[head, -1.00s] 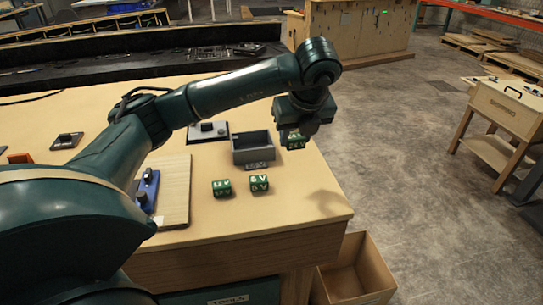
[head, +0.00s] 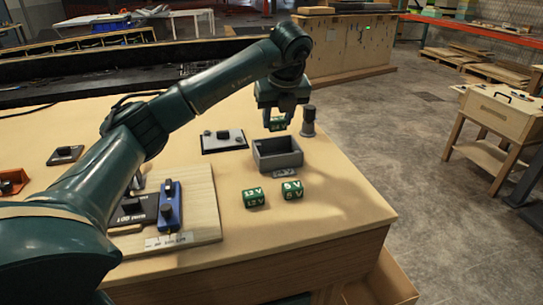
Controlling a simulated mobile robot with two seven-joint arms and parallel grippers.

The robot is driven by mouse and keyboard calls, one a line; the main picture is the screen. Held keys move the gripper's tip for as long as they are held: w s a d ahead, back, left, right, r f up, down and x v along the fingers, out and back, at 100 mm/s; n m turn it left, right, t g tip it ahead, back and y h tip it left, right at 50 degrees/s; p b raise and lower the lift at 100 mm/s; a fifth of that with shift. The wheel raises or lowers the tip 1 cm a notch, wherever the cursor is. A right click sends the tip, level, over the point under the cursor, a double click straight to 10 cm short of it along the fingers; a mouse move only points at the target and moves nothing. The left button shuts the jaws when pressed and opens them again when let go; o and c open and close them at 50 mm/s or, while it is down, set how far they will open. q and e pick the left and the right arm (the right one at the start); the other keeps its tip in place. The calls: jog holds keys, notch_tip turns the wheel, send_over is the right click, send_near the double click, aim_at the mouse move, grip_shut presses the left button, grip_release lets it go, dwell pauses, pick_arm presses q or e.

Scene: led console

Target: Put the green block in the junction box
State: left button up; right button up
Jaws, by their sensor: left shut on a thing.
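My left gripper (head: 281,118) is shut on a green block (head: 278,125) with white lettering, too small to read surely. It holds the block in the air over the back part of the grey open-topped junction box (head: 278,160). The block looks higher than the box rim, and the box interior that shows is empty. A small label lies at the front of the box. Two other green blocks stand on the table in front of it, one marked 12 V (head: 253,198) and one marked 5 V (head: 292,191). My right gripper is not in view.
A dark cylinder (head: 309,121) stands behind the box on the right. A wooden board (head: 202,205) carries a blue device (head: 170,206) and a dark one. The table's right front corner is clear.

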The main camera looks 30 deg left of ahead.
aim_at(279, 127)
pick_arm(q)
notch_tip(279, 127, down, 4)
jog(key=shift+f, duration=0.15)
notch_tip(279, 127, down, 4)
jog(key=shift+r+p, duration=0.15)
jog(key=shift+p, duration=0.2)
jog(key=shift+f, duration=0.2)
jog(key=shift+f, duration=0.1)
jog(key=o, duration=0.5)
jog(key=shift+f, duration=0.1)
jog(key=o, duration=0.5)
